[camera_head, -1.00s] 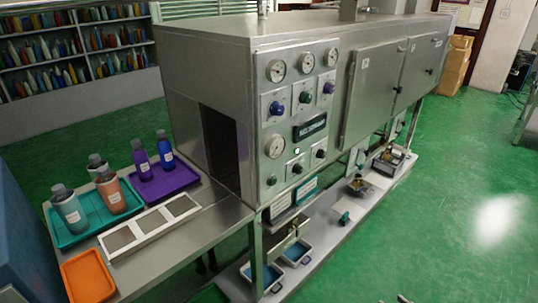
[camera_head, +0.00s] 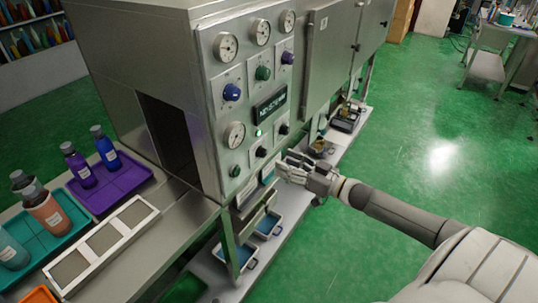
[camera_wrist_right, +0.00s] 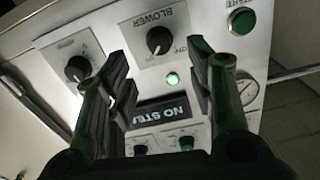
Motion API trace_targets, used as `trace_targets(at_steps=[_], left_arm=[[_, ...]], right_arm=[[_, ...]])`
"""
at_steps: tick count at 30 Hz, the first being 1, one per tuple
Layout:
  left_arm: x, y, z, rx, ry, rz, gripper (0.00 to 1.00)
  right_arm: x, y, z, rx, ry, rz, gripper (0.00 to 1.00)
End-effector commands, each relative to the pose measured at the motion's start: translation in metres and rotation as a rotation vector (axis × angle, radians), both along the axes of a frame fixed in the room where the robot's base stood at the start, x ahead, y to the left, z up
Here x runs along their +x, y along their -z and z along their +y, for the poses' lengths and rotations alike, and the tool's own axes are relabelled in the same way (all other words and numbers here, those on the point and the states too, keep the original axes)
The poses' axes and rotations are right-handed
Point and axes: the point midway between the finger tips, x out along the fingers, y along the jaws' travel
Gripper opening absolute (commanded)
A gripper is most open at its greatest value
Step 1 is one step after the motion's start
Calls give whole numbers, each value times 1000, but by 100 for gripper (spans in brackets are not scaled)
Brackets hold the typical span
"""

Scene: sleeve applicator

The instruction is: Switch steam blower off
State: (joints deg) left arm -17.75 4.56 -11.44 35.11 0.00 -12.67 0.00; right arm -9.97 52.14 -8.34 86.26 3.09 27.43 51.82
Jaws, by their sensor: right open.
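The black BLOWER knob (camera_head: 261,152) sits low on the steel control panel, in the middle of its bottom row. In the right wrist view the picture is inverted, and the BLOWER knob (camera_wrist_right: 160,40) shows with its label between and beyond my finger lines. I cannot tell its setting for sure. My right gripper (camera_head: 284,168) is open and empty, apart from the panel, in front of its lower right part. Its two dark fingers (camera_wrist_right: 160,72) show in the wrist view. My left gripper is not in view.
Another black knob (camera_head: 284,129) and a green START button (camera_head: 235,170) flank the BLOWER knob. A lit indicator (camera_head: 258,132) and a display (camera_head: 270,103) sit above it. Trays (camera_head: 268,222) stand below the panel.

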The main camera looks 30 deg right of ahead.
Motion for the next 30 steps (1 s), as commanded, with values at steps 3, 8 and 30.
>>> trace_targets(at_steps=[3, 8, 30], left_arm=[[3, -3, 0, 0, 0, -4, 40], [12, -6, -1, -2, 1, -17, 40], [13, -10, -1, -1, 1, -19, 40]], right_arm=[[16, -2, 6, 2, 1, -2, 49], [35, -2, 15, 0, 0, -3, 49], [60, 0, 25, 0, 1, 1, 39]])
